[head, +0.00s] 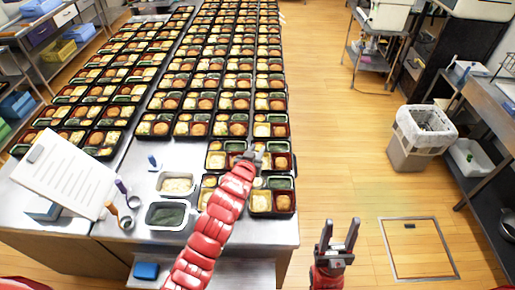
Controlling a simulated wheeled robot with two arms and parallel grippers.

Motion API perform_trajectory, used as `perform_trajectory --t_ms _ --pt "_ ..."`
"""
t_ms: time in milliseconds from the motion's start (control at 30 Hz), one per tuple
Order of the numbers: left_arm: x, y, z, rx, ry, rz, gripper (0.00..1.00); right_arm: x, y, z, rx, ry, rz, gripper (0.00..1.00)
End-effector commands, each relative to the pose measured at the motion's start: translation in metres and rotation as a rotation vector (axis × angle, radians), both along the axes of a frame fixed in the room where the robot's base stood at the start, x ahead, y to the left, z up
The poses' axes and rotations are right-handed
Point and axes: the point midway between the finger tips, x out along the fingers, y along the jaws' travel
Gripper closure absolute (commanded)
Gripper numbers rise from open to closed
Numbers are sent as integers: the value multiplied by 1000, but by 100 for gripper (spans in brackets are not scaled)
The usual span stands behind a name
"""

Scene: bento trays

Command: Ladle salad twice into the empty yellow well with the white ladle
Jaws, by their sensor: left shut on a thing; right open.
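My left gripper (252,153) reaches over the near bento trays. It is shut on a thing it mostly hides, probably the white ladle. A white-rimmed container of pale salad (178,185) stands on the steel table left of my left arm. A container of dark green food (167,215) stands in front of it. The near right bento tray (272,215) has a yellow well (261,202); I cannot tell whether it is empty. My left arm partly covers the tray beside it. My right gripper (338,236) is open and empty, right of the table over the floor.
Two ladles (127,222) (122,187) lie beside a tilted white board (64,174) at left. A small blue-handled item (153,162) is behind the pale salad. Rows of filled trays cover the table behind. A waste bin (420,137) stands right; the floor between is clear.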

Motion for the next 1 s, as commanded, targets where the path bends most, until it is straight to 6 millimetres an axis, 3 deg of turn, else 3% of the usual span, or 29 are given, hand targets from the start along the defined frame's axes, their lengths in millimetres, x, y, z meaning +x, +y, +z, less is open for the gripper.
perform_trajectory --t_ms 167,500,667,1000 --pt "1 1 -5 -1 2 -1 100 0 0 2 0 -1 0 50" --pt "1 1 -37 -1 2 -2 100 0 0 0 0 0 0 50" --pt "-13 -7 -38 49 -89 -2 100 0 0 3 0 0 0 50" --pt "-32 -19 -46 133 -232 -4 100 0 0 -32 0 0 0 50"
